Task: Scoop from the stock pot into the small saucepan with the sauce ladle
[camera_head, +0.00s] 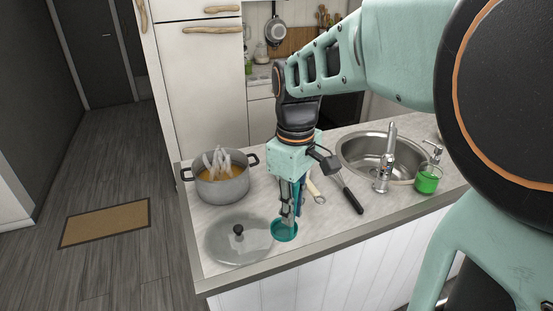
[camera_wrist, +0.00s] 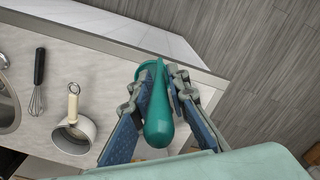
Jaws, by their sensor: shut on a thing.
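My gripper (camera_head: 288,214) points down over the counter and is shut on the teal sauce ladle (camera_head: 285,231). In the wrist view the ladle's thick handle (camera_wrist: 158,122) stands between the two finger pads, with its round bowl beyond; I cannot tell whether the bowl touches the counter.
A glass lid (camera_head: 222,243) with a black knob lies in front of the pot, close to the ladle. A black-handled whisk (camera_head: 349,196) lies to the right. The counter's front edge is near the ladle.

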